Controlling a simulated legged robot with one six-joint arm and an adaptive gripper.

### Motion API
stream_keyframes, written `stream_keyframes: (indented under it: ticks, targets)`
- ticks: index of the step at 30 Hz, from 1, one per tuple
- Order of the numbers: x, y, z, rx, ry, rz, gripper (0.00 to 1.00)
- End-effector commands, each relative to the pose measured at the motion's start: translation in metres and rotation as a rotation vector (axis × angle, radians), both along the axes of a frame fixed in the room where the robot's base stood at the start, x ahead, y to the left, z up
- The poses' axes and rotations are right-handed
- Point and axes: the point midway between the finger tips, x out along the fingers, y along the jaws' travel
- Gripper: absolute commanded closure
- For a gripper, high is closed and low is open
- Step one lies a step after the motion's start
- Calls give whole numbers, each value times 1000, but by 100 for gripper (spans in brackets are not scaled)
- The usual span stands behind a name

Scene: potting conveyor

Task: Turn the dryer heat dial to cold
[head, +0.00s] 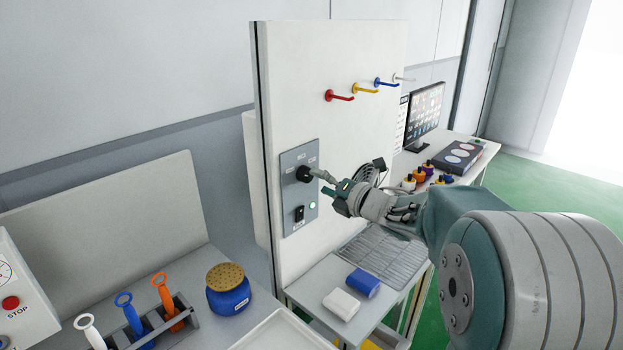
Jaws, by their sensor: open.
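The dryer panel (291,196) is a grey plate on the upright white board. Its black round dial (303,174) sits in the upper part, with small labels around it too small to read. My gripper (325,183) is open, just right of the dial, with its fingers pointing left toward it. A grey fingertip is very close to the dial's right side; I cannot tell whether it touches. The dial's pointer setting is not clear from here.
Coloured hooks (340,97) stick out higher on the board. A cart (318,276) holding blue and white blocks stands below my arm. A blue jar (228,298) stands at the lower left.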

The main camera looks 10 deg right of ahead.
Motion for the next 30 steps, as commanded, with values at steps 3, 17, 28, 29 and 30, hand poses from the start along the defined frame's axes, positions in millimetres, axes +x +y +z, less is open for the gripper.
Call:
stream_keyframes:
  ticks: [3, 17, 28, 29, 30]
  targets:
    - [-22, -16, 0, 1, 1, -5, 13]
    - [-71, -48, -2, -2, 3, -1, 13]
    - [-71, -48, -2, -1, 3, 1, 13]
    - [-71, -48, -2, 0, 2, 0, 13]
    - [-71, -48, -1, 1, 4, -4, 13]
